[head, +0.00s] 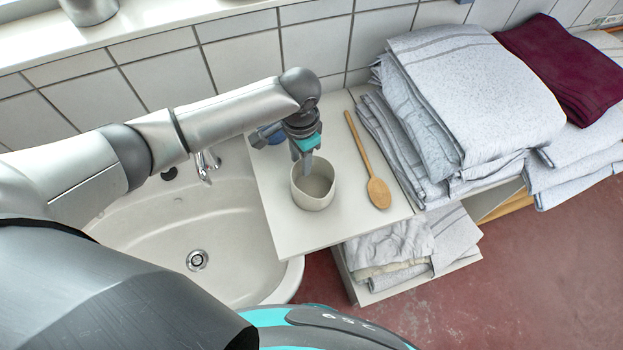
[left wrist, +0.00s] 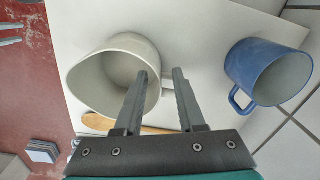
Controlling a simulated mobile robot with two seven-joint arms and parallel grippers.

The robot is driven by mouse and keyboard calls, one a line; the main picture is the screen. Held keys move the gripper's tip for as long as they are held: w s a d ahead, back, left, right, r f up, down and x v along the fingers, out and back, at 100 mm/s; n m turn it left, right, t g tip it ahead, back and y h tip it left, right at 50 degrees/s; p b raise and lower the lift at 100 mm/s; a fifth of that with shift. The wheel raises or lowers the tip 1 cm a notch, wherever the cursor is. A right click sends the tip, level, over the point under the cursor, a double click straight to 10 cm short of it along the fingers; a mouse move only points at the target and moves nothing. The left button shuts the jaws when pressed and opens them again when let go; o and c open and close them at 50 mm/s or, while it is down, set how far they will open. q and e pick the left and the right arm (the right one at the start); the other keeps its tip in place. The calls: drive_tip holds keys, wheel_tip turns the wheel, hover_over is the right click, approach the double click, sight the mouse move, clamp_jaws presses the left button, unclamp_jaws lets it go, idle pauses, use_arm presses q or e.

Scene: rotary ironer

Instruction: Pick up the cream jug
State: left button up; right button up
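The cream jug (head: 314,188) stands upright on the white board beside the sink. It also shows in the left wrist view (left wrist: 90,82), with its open mouth towards the camera. My left gripper (head: 307,158) comes down over the jug's back rim. In the left wrist view its two fingers (left wrist: 160,74) are apart. One finger overlaps the jug's mouth and the other is just outside its rim. I cannot tell whether either finger touches the jug. The gripper hides part of the rim. My right gripper is not in view.
A blue mug (left wrist: 268,72) stands behind the jug, partly hidden by the gripper in the head view. A wooden spoon (head: 377,190) lies right of the jug. Folded towels (head: 470,95) are stacked farther right. The sink (head: 150,230) is at the left; a tiled wall is behind.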

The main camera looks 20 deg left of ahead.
sight(301, 177)
use_arm(q)
drive_tip(key=shift+f, duration=1.55)
drive_tip(key=shift+c, duration=0.3)
clamp_jaws()
